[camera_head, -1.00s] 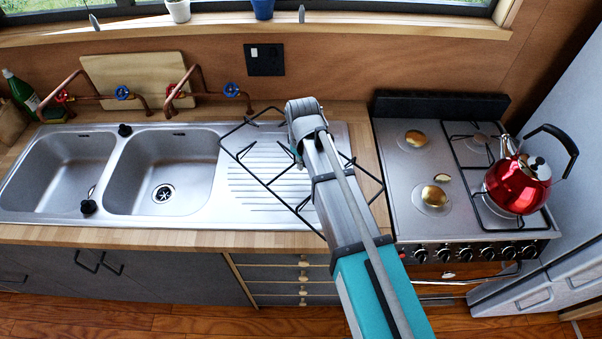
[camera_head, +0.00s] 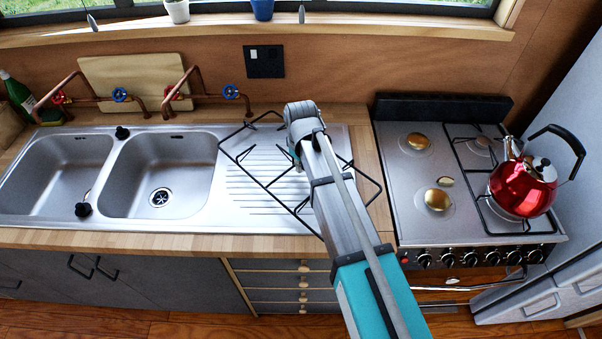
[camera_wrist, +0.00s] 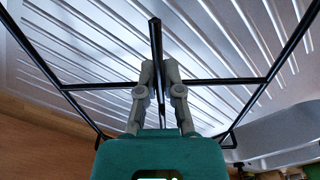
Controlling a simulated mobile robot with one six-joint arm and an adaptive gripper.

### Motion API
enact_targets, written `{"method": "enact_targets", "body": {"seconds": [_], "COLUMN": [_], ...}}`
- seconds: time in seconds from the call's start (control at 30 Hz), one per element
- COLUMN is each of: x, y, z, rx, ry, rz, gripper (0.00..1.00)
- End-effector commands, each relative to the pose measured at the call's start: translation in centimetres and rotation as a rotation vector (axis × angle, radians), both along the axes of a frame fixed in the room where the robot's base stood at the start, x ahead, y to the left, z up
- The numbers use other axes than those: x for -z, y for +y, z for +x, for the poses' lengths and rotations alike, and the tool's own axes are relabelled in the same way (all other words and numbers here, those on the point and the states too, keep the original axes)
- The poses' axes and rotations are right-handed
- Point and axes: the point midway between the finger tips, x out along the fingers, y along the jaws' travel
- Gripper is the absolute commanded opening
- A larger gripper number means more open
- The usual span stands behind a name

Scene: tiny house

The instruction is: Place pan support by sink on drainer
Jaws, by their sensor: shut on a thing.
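The black wire pan support (camera_head: 268,184) is over the ribbed drainer (camera_head: 250,199) to the right of the sink bowls. My gripper is shut on a bar of the pan support; its fingers (camera_wrist: 160,75) show in the wrist view around the bar. In the wrist view the pan support (camera_wrist: 215,84) spans the drainer ribs (camera_wrist: 90,50). In the head view my arm hides the gripper's fingertips and the middle of the pan support. I cannot tell whether the pan support touches the drainer or hangs just above it.
Two sink bowls (camera_head: 165,175) lie left of the drainer, with copper taps (camera_head: 180,92) behind. A stove (camera_head: 415,195) stands to the right with a red kettle (camera_head: 522,187) on another pan support. A cutting board (camera_head: 130,80) leans on the wall.

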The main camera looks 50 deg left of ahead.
Motion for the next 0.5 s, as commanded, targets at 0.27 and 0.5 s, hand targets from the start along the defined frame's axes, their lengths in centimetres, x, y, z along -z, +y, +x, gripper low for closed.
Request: {"method": "enact_targets", "body": {"seconds": [0.27,0.5], "x": [2.4,2.7], "y": [-0.1,-0.1], "z": [-0.1,-0.1], "rx": [0.0,0.0], "ry": [0.0,0.0], "rz": [0.0,0.0], "gripper": [0.0,0.0]}}
